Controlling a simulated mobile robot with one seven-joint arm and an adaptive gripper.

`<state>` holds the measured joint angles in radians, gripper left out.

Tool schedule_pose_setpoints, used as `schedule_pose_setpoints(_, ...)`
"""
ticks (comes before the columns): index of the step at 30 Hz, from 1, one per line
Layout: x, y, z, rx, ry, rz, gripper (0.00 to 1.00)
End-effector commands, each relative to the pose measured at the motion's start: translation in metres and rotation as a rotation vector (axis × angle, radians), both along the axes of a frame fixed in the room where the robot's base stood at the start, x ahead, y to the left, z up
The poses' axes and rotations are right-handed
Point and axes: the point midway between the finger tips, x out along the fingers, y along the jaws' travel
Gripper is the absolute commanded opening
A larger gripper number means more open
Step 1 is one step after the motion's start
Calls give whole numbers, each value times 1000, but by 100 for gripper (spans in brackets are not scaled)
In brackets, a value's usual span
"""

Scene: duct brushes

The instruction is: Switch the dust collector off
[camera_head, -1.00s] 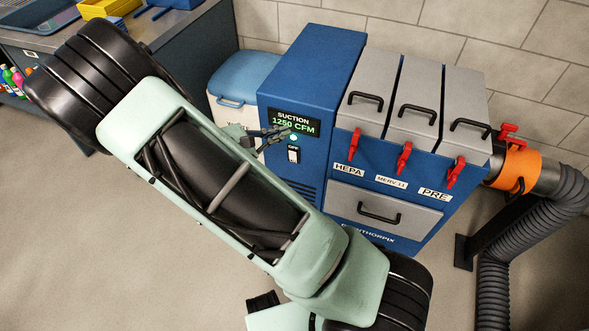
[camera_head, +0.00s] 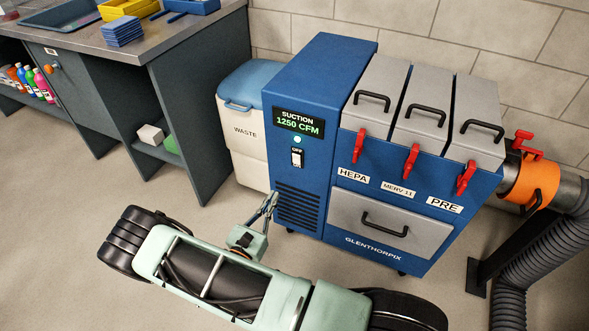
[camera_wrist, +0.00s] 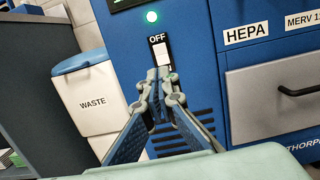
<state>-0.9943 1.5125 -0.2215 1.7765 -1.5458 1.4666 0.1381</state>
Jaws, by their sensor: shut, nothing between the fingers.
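The blue dust collector (camera_head: 318,72) stands against the wall. Its suction display (camera_head: 298,121) reads 1250 CFM. A round green lamp (camera_head: 297,140) below it is lit, also in the wrist view (camera_wrist: 152,16). Under the lamp is the white rocker switch (camera_head: 297,158) on a dark plate with an OFF label above it. In the wrist view the switch (camera_wrist: 161,54) shows just beyond my fingertips, which cover its lower end. My gripper (camera_head: 273,197) is shut and empty. In the head view its tips are below and left of the switch.
A white waste bin (camera_head: 245,145) with a blue lid stands left of the collector. A workbench (camera_head: 150,52) is farther left. Red latches and drawer handles (camera_head: 385,225) are right of the switch. An orange collar (camera_head: 533,182) and grey hose are at the right.

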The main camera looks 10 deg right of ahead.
Motion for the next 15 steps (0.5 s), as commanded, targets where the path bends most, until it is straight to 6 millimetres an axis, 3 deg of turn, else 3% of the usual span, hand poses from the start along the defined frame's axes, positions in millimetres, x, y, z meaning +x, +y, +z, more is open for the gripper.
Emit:
schedule_pose_setpoints(11, 1, 0, 0, -1, -1, 2, 0)
schedule_pose_setpoints(15, 11, -8, 1, -2, -2, 0, 0)
